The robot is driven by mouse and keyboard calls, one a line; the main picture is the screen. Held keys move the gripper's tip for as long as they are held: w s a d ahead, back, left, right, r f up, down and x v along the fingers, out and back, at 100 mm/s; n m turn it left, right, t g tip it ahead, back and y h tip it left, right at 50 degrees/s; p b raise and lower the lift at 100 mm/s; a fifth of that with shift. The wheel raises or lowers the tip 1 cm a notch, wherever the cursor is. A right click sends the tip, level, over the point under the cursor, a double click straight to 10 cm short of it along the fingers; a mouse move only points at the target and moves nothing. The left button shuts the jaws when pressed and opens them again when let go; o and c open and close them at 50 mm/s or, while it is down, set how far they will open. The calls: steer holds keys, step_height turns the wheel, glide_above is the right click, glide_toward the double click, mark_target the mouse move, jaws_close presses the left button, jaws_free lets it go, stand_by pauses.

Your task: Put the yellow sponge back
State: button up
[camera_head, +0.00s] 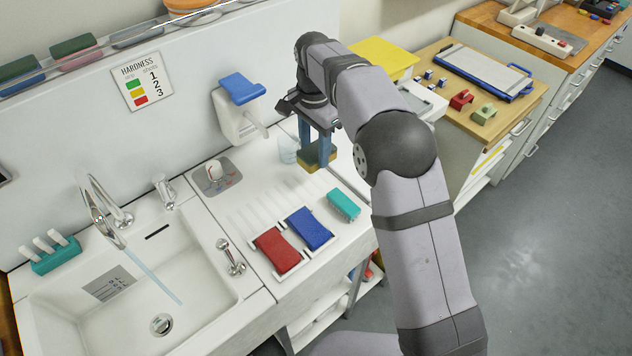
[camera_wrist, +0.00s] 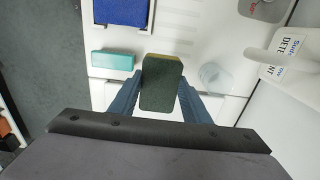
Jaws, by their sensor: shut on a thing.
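The yellow sponge has a dark green top face and a yellow body. In the head view the sponge (camera_head: 312,158) is at the back right of the white counter, between the blue fingers of my gripper (camera_head: 316,148). In the wrist view the sponge (camera_wrist: 160,85) stands lengthwise between the fingertips (camera_wrist: 160,92), with its green face up and a thin yellow edge showing. My gripper is shut on it. I cannot tell whether its underside touches the counter.
A red pad (camera_head: 277,250) and a blue pad (camera_head: 310,228) lie in white holders, with a teal block (camera_head: 343,205) beside them. A clear cup (camera_head: 288,150) stands just left of the sponge, near the detergent dispenser (camera_head: 238,110). The sink (camera_head: 125,290) is at left.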

steer(key=shift+f+p, duration=1.6)
steer(key=shift+f, duration=3.3)
steer(key=shift+f, duration=0.15)
steer(key=o, duration=1.4)
step_height(320, 180, up, 12)
steer(key=b, duration=0.3)
